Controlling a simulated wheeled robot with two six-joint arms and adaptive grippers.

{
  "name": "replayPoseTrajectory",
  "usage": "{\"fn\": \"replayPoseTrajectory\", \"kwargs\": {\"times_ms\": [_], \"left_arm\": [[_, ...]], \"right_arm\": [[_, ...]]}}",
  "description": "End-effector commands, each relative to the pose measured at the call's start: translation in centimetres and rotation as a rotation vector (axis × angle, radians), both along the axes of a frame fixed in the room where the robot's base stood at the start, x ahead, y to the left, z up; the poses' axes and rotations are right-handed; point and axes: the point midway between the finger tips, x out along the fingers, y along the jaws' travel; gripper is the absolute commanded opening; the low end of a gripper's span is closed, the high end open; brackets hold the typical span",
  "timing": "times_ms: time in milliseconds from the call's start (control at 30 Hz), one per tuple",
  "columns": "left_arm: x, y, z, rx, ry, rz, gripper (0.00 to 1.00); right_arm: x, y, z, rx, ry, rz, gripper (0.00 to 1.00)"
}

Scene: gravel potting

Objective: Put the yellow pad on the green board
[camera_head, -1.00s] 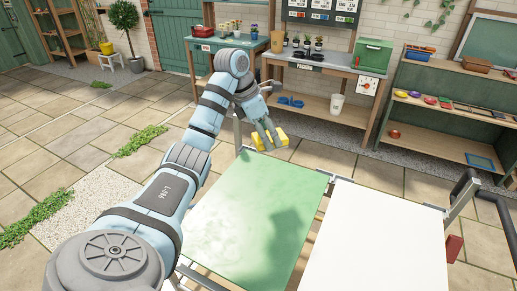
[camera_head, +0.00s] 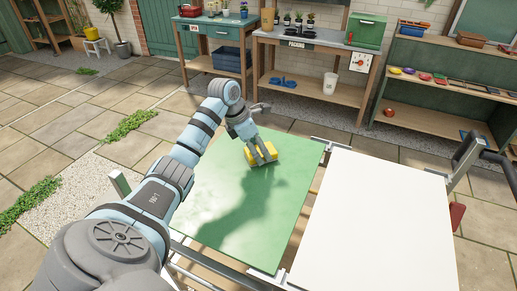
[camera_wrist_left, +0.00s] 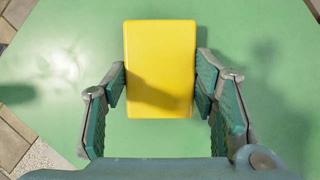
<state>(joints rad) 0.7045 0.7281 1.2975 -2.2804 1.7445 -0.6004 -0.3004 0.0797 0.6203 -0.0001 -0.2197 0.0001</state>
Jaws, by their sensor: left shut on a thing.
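The yellow pad (camera_head: 262,152) is a small block at the far part of the green board (camera_head: 225,205). In the left wrist view the yellow pad (camera_wrist_left: 160,65) lies between the two fingers, with the green board (camera_wrist_left: 70,60) filling the background. My left gripper (camera_head: 260,156) is shut on the pad, with a finger on each side of it. The pad is over the board, on it or very close above it; I cannot tell if it touches. My right gripper is not in view.
A white board (camera_head: 375,225) lies right of the green board, with a gap and metal frame between. Behind are a packing bench (camera_head: 310,42) and a green shelf (camera_head: 450,90). The rest of the green board is bare.

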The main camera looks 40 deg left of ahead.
Motion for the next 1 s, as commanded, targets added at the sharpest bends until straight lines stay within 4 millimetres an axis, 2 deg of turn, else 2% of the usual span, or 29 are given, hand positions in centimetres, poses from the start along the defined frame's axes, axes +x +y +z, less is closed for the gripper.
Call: {"fn": "replayPoseTrajectory", "kwargs": {"times_ms": [33, 67, 167, 467, 567, 667, 900, 1000], "left_arm": [[0.0, 0.0, -0.3, 0.000, 0.000, 0.000, 0.27], [0.0, 0.0, -0.2, 0.000, 0.000, 0.000, 0.58], [0.0, 0.0, -0.2, 0.000, 0.000, 0.000, 0.73], [0.0, 0.0, -0.1, 0.000, 0.000, 0.000, 0.73], [-0.1, 0.1, 0.7, 0.000, -0.001, 0.000, 0.73], [-0.8, 0.5, 2.6, 0.003, -0.004, 0.001, 0.73], [-3.1, 1.7, 8.8, 0.003, -0.003, 0.002, 0.73], [-3.7, 2.0, 10.5, 0.001, -0.002, 0.001, 0.73]], "right_arm": [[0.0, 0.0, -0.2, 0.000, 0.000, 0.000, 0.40], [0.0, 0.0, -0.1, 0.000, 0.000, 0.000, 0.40], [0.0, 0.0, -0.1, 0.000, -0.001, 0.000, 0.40], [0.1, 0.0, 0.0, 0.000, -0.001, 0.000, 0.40], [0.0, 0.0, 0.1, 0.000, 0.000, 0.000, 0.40], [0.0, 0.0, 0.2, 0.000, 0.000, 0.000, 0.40], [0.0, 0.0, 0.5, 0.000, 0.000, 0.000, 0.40], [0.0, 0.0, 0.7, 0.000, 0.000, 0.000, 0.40]]}}
